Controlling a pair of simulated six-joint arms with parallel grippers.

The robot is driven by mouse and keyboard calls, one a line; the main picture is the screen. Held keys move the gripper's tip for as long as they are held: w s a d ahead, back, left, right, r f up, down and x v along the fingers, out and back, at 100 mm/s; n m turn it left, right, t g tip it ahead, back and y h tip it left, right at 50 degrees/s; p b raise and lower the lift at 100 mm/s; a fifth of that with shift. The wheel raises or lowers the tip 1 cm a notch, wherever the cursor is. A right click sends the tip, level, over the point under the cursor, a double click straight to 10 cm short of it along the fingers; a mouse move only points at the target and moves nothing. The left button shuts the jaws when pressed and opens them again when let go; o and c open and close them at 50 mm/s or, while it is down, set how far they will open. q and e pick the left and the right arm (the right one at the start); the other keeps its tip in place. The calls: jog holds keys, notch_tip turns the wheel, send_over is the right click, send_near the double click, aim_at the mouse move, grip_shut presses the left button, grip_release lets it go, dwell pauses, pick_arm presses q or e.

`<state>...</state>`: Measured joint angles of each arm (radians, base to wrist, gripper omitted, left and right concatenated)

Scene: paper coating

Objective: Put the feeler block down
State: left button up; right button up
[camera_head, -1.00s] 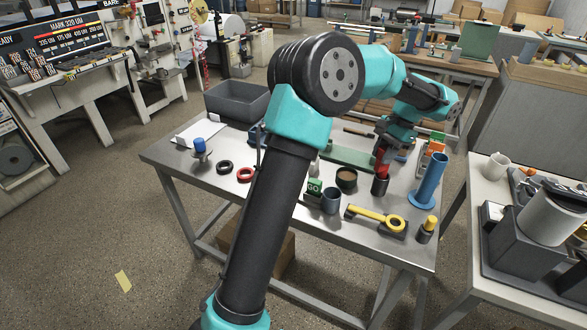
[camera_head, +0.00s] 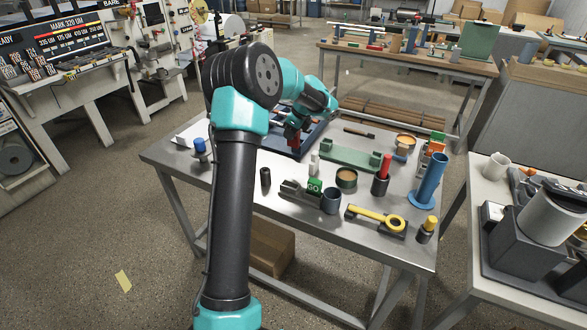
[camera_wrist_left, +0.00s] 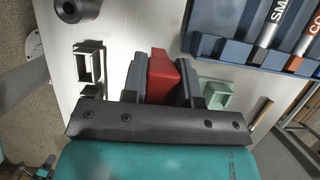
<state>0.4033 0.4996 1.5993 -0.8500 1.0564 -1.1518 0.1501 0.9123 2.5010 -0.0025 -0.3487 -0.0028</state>
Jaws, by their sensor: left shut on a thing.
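The feeler block (camera_wrist_left: 160,75) shows as a red block in the left wrist view. My left gripper (camera_head: 293,141) is shut on it, with a dark finger on each side. In the head view the gripper hangs over the left part of the steel table, at the blue tray (camera_head: 314,138). Whether the block touches anything beneath it cannot be told. My right gripper is not in view.
The blue tray's labelled rods show in the left wrist view (camera_wrist_left: 215,46). A green fixture (camera_head: 350,157), a red-topped black cylinder (camera_head: 383,172), a blue tube (camera_head: 428,180) and a yellow-handled tool (camera_head: 375,217) occupy the table's right side. The left front is fairly clear.

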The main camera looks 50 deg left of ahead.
aim_at(292, 146)
pick_arm(q)
jog(key=shift+f, duration=0.1)
jog(key=shift+f, duration=3)
jog(key=shift+f, duration=0.15)
jog(key=shift+f, duration=1.75)
jog(key=o, duration=0.9)
jog(key=shift+f, duration=0.1)
jog(key=v, duration=1.2)
